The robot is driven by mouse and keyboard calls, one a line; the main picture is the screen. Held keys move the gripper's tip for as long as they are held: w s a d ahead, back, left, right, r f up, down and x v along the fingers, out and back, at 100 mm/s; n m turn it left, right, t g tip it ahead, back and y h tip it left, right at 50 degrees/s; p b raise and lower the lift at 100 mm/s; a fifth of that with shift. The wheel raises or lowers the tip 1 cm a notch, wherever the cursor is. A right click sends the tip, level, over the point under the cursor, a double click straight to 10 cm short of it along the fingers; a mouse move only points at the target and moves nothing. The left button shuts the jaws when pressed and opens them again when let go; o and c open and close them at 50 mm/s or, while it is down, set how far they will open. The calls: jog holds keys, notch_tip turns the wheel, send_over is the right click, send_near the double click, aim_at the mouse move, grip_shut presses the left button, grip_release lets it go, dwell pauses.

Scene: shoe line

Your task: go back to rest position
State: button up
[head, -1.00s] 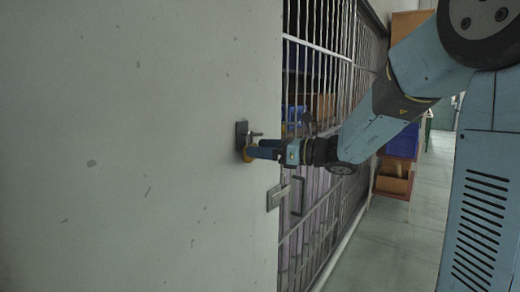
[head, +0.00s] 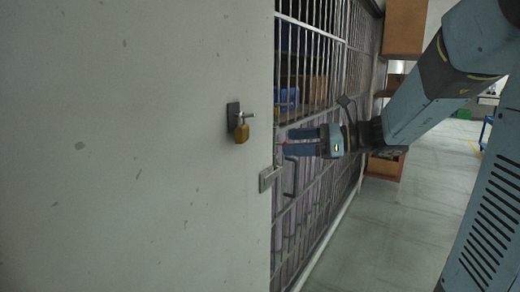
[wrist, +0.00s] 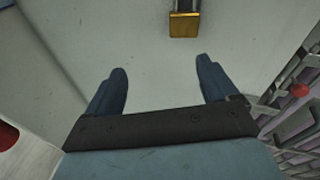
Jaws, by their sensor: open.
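My gripper (head: 284,141) is open and empty in the head view, in front of the barred gate and to the right of the padlock. Its two blue fingers point left toward the pale wall and stand apart. A brass padlock (head: 242,133) hangs from a dark hasp plate (head: 233,115) on the wall, clear of the fingers. In the wrist view my gripper (wrist: 163,78) shows both fingers spread with nothing between them. The padlock (wrist: 184,25) shows beyond the fingertips at the top.
The pale wall (head: 130,150) fills the left side. A metal latch (head: 269,178) sits at its edge, low beside my gripper. The barred gate (head: 322,60) runs behind my gripper. Wooden boxes (head: 404,28) stand farther back.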

jog(key=s+f+n+g+h, duration=0.3)
jog(key=s+f+n+h, duration=0.35)
jog(key=s+n, duration=0.5)
jog(key=s+d+n+t+h, duration=0.3)
jog(key=s+d+n+h, duration=0.4)
jog(key=d+n+h, duration=0.1)
jog(key=shift+s+d+f+n+h, duration=0.15)
jog(key=shift+d+f+n+h, duration=0.25)
jog(key=shift+d+h, duration=0.2)
